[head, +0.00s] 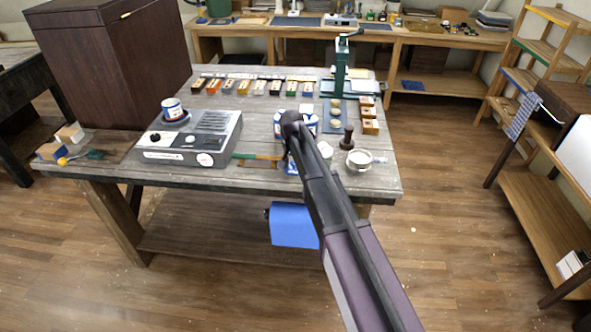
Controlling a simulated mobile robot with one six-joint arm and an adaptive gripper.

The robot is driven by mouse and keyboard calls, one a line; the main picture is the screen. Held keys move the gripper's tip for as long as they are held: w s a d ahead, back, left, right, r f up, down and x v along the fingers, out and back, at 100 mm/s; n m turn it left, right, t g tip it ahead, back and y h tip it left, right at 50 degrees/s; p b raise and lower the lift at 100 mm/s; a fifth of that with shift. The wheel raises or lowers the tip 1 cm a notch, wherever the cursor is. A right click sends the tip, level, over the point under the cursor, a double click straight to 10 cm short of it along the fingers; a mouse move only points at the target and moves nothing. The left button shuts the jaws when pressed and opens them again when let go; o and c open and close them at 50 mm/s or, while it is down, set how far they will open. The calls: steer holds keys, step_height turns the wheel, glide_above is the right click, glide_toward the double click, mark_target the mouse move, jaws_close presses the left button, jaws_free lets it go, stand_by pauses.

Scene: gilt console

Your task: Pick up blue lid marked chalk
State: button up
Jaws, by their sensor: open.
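I cannot make out lettering on any blue thing, so I cannot tell which is the lid marked chalk. Blue-and-white round things (308,122) stand on the grey wooden table, partly hidden behind the end of my arm. A small blue item (291,168) lies near the table's front edge, also partly covered by my arm. My arm reaches from the lower right over the table's front edge and ends in a dark rounded part. No gripper fingers show.
The table (240,178) also holds a grey appliance (190,140), several small coloured blocks at the back, a green press (341,65), and a round tin (359,159). A dark cabinet (105,65) stands left. Floor is clear in front.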

steer(key=c, duration=0.7)
steer(key=shift+r, duration=0.15)
step_height(320, 180, up, 3)
steer(key=p, duration=0.3)
steer(key=shift+s+d+r+p, duration=0.25)
steer(key=shift+s+r+p, duration=0.1)
steer(key=shift+s, duration=2.3)
steer(key=shift+s+d+r+p, duration=0.2)
steer(key=shift+s+d+p, duration=0.1)
steer(key=shift+s, duration=2.4)
steer(key=shift+s+d+r+p, duration=0.25)
steer(key=shift+s+r+p, duration=0.1)
steer(key=shift+s, duration=2.3)
